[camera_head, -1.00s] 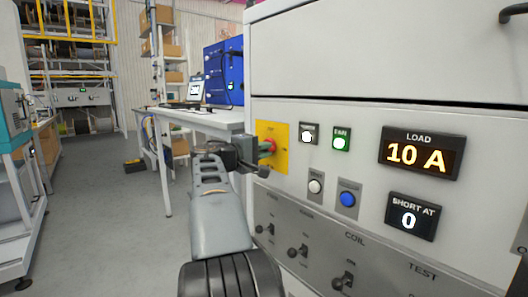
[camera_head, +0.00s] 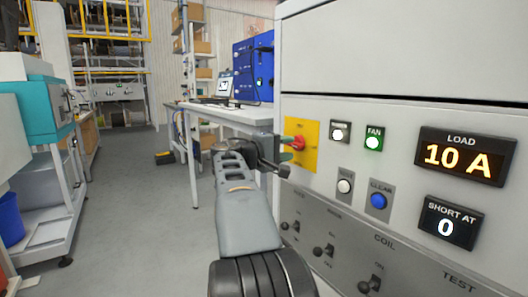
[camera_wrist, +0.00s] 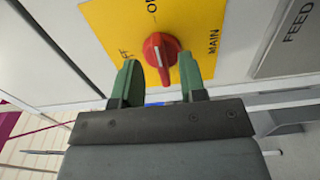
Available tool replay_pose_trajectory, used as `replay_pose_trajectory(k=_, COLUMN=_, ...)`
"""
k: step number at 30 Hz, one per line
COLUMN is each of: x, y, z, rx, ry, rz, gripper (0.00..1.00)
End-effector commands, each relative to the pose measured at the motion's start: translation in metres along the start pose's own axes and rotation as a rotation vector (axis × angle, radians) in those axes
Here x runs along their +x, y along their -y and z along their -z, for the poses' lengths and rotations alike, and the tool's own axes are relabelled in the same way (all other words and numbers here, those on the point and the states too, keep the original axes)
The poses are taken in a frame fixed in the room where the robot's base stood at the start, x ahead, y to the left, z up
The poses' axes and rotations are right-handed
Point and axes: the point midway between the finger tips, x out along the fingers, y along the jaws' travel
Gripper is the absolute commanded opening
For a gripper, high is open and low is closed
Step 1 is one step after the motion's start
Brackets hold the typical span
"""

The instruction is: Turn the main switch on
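The main switch is a round red knob (camera_head: 298,143) on a yellow plate (camera_head: 308,128) on the grey cabinet front. In the wrist view the red knob (camera_wrist: 160,52) shows its raised grip, which runs roughly up and down the picture. The yellow plate (camera_wrist: 110,18) carries the words ON, OFF (partly hidden) and MAIN. My gripper (camera_wrist: 161,64) is open, its two green fingers apart. The knob shows between and just beyond the fingertips; I cannot tell whether either finger touches it. In the head view my gripper (camera_head: 285,149) is close to the plate, at the knob's left.
Right of the plate are a lit white lamp (camera_head: 340,132), a green FAN lamp (camera_head: 374,142), white and blue buttons, and the LOAD display (camera_head: 463,155) reading 10 A. Several toggle switches sit below. A white table (camera_head: 225,115) stands behind. The floor at left is open.

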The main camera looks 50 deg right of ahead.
Motion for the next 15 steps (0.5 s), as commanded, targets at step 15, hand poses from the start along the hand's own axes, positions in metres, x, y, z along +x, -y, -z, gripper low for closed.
replay_pose_trajectory(k=15, x=-0.096, y=-0.001, z=0.000, rx=0.000, ry=-0.002, rz=0.001, gripper=0.38)
